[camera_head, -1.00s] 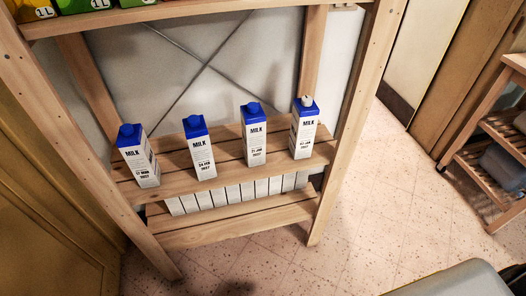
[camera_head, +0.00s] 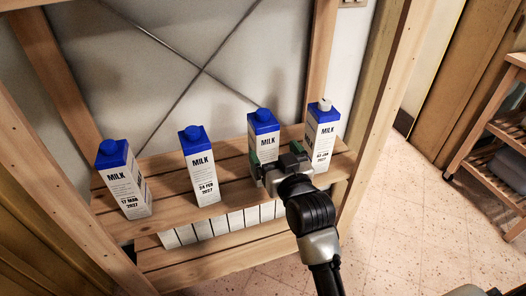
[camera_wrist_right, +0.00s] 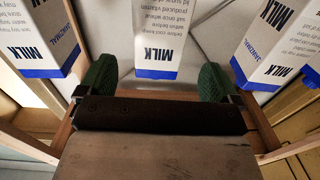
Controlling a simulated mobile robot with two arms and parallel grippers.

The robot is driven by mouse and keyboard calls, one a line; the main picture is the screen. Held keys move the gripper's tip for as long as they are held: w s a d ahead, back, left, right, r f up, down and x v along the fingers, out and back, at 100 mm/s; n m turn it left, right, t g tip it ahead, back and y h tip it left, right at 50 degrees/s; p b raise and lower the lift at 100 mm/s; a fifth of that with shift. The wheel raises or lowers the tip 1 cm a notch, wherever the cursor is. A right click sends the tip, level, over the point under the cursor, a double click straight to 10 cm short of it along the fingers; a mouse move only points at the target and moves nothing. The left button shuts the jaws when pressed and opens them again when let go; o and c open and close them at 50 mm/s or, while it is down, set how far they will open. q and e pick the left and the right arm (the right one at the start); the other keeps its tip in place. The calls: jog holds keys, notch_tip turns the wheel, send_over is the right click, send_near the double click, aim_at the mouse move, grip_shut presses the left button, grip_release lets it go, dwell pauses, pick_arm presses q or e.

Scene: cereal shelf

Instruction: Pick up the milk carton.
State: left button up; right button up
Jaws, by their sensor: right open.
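Milk cartons stand upright in a row on the wooden shelf: the far-left carton (camera_head: 124,180), the second carton (camera_head: 201,168), the third carton (camera_head: 264,133) and the far-right carton (camera_head: 322,132). All have blue tops; the far-right one has a white cap, the others blue. My right gripper (camera_head: 277,160) is open at the third carton, hiding its lower part. In the right wrist view, a carton (camera_wrist_right: 163,35) appears upside down between the spread green fingers of my right gripper (camera_wrist_right: 156,82). Contact cannot be told. My left gripper is out of view.
The wooden shelf board (camera_head: 172,212) carries the cartons, with more white cartons (camera_head: 222,224) below. Neighbouring cartons flank the fingers. The right shelf post (camera_head: 372,110) is close to the far-right carton. A wooden rack (camera_head: 485,130) stands at the right, with clear floor between.

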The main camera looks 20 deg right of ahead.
aim_at(267, 143)
jog(key=w, duration=0.3)
jog(key=shift+a, duration=0.1)
jog(key=w+b, duration=0.1)
jog(key=w, duration=0.4)
jog(key=shift+w+f, duration=0.1)
jog(key=shift+w, duration=0.05)
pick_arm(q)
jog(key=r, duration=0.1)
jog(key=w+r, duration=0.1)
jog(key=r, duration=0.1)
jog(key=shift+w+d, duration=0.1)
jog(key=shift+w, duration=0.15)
pick_arm(e)
grip_shut()
